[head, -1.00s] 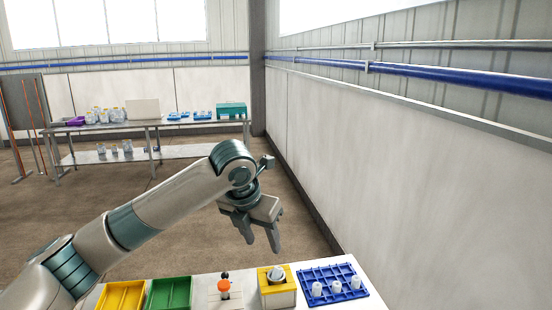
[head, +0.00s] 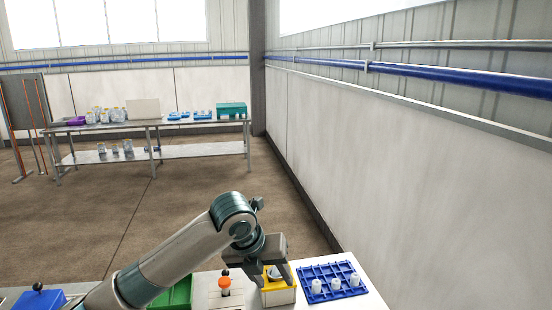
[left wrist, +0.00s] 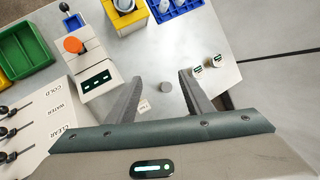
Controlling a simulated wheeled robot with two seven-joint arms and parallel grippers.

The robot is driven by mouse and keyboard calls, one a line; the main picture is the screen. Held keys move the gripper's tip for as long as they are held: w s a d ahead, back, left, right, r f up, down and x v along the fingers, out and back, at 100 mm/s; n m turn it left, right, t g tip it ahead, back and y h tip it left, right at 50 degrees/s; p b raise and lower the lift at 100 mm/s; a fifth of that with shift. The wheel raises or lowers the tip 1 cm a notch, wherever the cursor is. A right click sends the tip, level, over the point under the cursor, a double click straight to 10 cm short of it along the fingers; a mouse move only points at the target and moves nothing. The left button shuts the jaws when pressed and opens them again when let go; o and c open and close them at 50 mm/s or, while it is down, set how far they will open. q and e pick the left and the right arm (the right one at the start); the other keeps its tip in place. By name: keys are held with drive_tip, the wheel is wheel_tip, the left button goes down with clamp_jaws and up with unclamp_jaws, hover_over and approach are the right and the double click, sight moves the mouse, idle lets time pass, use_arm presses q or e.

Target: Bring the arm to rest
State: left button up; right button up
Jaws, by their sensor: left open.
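My left gripper (head: 275,278) hangs low over the white bench in the head view, in front of the yellow box (head: 281,296), which it partly covers. Its fingers are apart, and it shows open and empty in the left wrist view (left wrist: 160,77). My right gripper is not in view.
A blue rack (head: 349,292) with white tubes stands right of the yellow box. An orange-topped device (head: 224,283) and green tray (head: 180,293) are left. A side table (head: 200,121) stands far back.

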use_arm(q)
drive_tip(key=s+a+f+n+h, duration=0.1)
drive_tip(key=s+a+f+n, duration=0.1)
drive_tip(key=s+f+n, duration=0.7)
drive_tip(key=s+a+f+n+h, duration=0.1)
drive_tip(key=s+a+f+n, duration=0.1)
drive_tip(key=s+f+n, duration=0.65)
drive_tip(key=s+a+f+n+y, duration=0.3)
drive_tip(key=s+a+f+n, duration=0.3)
drive_tip(key=s+a+n, duration=0.4)
drive_tip(key=s+a+f+n+y, duration=0.2)
drive_tip(key=s+a+f+n, duration=0.5)
drive_tip(key=s, duration=0.5)
wheel_tip(320, 180, down, 30)
drive_tip(key=g+b, duration=0.1)
drive_tip(key=b, duration=0.5)
drive_tip(key=s+a+f+b, duration=0.2)
drive_tip(key=s+f, duration=0.7)
drive_tip(key=f, duration=0.3)
drive_tip(key=s+a+f+g+b, duration=0.1)
drive_tip(key=s+f+b, duration=0.2)
drive_tip(key=s+f, duration=0.6)
wheel_tip(320, 180, down, 4)
drive_tip(key=shift+s+a+f+g, duration=0.2)
drive_tip(key=shift+s+a+g, duration=0.1)
drive_tip(key=shift+s+a, duration=0.1)
